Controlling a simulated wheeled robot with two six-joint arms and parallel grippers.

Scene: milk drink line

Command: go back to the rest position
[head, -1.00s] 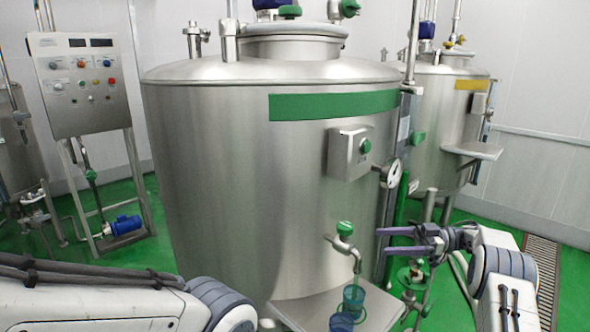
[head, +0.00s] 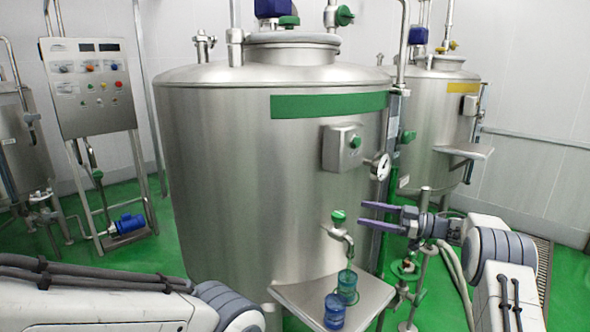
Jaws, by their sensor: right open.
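My right gripper (head: 376,214) is open and empty, with its two purple fingers pointing left. It is in the air to the right of the tap with the green knob (head: 338,217), apart from it. My left arm comes in at the lower left of the head view, but its gripper is out of the picture. The large steel tank (head: 240,180) with a green band stands in the middle.
A steel shelf (head: 378,291) juts out below the tap. One blue-green cup (head: 347,284) stands under the spout and a blue cup (head: 334,311) stands in front. A control panel (head: 90,88) is at the left, and a second tank (head: 440,125) is behind right.

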